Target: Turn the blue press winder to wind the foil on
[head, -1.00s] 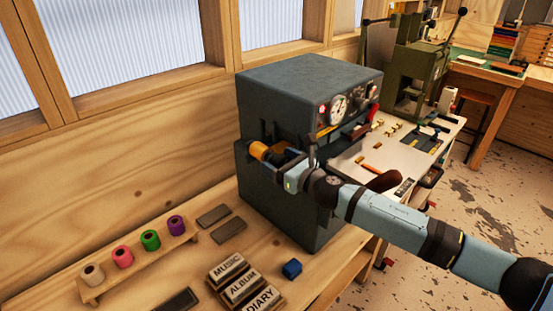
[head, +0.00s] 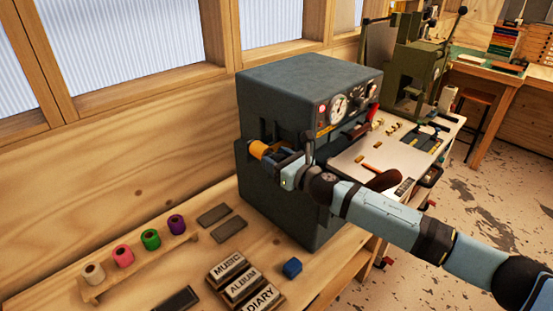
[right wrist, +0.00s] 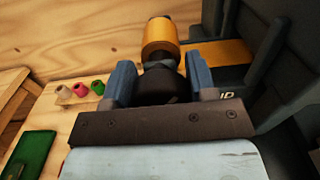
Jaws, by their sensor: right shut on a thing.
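The blue-grey press (head: 275,95) stands on the wooden bench. A gold foil roll (head: 259,149) sits at its left side, and it also shows in the right wrist view (right wrist: 160,38). My right gripper (head: 278,158) reaches in front of the press, close to the roll. In the right wrist view its two blue fingers (right wrist: 161,80) are shut on a dark winder knob (right wrist: 158,87), just on the near side of the gold roll. A gold foil strip (right wrist: 215,52) runs from the roll's side into the press. My left gripper is not in view.
A wooden rack (head: 140,268) holds white, pink, green and purple rolls. Grey plates (head: 214,215), a small blue block (head: 292,268) and lettered blocks MUSIC, ALBUM and DIARY (head: 242,287) lie on the bench. A green press (head: 410,70) stands behind on the right.

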